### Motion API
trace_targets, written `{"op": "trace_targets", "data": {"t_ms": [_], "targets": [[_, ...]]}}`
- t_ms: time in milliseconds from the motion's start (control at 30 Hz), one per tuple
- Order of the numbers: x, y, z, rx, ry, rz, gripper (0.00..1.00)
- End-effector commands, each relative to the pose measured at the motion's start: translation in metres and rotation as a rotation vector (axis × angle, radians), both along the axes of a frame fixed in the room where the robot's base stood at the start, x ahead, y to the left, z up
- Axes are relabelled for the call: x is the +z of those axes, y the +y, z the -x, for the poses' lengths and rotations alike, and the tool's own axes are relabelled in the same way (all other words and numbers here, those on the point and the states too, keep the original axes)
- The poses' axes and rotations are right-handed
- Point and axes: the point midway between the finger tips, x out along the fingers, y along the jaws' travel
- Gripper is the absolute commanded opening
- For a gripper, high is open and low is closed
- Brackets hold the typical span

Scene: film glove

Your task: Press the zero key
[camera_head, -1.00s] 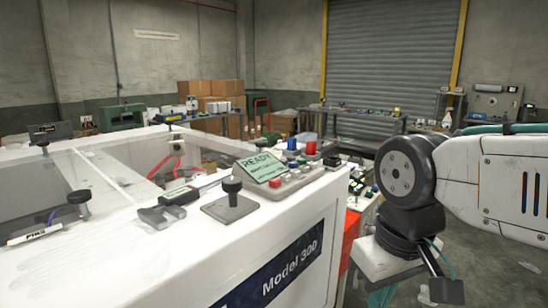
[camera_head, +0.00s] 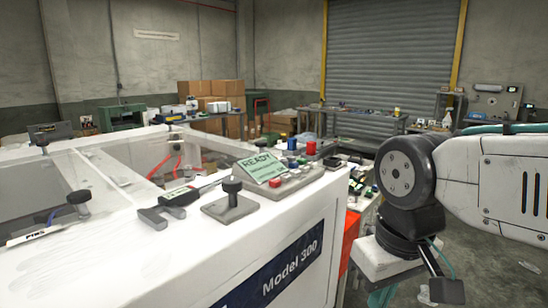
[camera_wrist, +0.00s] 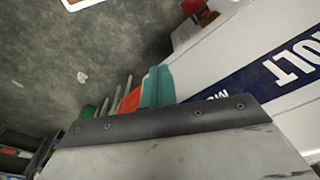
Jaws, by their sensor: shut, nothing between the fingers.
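A control panel (camera_head: 287,186) sits on the near corner of the white machine (camera_head: 240,240) in the head view. It has a green READY display (camera_head: 261,167) and red, blue and pale buttons. I cannot make out a zero key. My arm is at the right, and its wrist hangs beside the machine's right end, apart from the panel. In the wrist view my gripper (camera_wrist: 157,86) shows as short teal fingers, shut and empty, beyond a dark bracket edge. In the head view the gripper is mostly cut off by the lower edge.
A black knob on a metal block (camera_head: 231,204), a dark handheld box (camera_head: 180,197) and a forked bracket (camera_head: 158,216) lie on the machine top. A workbench (camera_head: 360,116) and stacked cartons (camera_head: 210,91) stand behind. Grey floor is open at the right.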

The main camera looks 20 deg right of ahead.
Motion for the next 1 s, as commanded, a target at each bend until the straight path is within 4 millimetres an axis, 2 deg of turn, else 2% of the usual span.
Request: {"op": "trace_targets", "data": {"t_ms": [467, 567, 667, 767, 1000], "targets": [[0.0, 0.0, 0.0, 0.001, -0.001, 0.0, 0.0], [0.006, -0.001, -0.008, 0.008, -0.011, 0.009, 0.0], [0.019, -0.003, -0.026, 0.029, -0.039, 0.035, 0.0], [0.042, -0.005, -0.058, 0.064, -0.088, 0.075, 0.0], [0.107, -0.006, -0.159, 0.172, -0.241, 0.198, 0.0]]}}
